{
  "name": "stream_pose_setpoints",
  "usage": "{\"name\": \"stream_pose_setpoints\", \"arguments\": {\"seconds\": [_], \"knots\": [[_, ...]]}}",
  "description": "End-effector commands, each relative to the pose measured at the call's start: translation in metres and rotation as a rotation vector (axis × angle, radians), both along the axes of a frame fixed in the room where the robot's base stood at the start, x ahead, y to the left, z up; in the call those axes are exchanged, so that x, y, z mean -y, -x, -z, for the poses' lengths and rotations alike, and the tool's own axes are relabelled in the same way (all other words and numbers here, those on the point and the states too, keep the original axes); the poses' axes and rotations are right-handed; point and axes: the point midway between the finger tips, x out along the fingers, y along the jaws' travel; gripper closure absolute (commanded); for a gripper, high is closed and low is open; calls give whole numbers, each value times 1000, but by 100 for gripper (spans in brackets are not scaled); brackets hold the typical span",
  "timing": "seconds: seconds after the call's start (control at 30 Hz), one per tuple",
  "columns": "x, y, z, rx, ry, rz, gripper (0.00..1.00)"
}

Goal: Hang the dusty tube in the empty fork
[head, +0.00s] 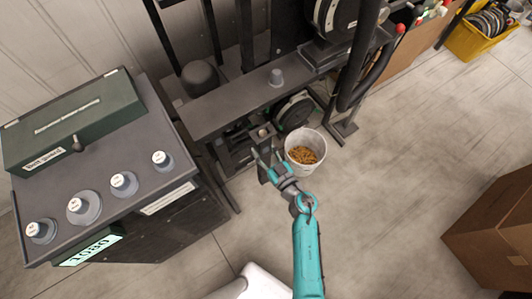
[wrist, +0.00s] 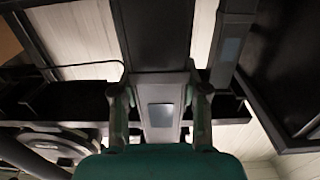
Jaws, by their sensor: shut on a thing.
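My gripper (head: 266,158) is low in front of the dark machine, left of a white bucket. A thick black tube (head: 362,45) hangs at the machine's upper right. I cannot tell whether it is the dusty one. No empty fork can be made out clearly.
The white bucket (head: 305,150) with orange-brown bits stands right by my gripper. A dark cabinet (head: 115,185) with several grey weights stands at left. A cardboard box (head: 495,235) is at right, a yellow crate (head: 485,35) at upper right. The floor between is clear.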

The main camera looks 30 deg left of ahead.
Motion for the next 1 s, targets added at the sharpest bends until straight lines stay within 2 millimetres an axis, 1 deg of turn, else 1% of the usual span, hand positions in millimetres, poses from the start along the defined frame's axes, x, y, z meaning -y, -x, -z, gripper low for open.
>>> {"name": "stream_pose_setpoints", "arguments": {"seconds": [1.0], "knots": [[-57,-24,-1,1,-1,-1,100]]}}
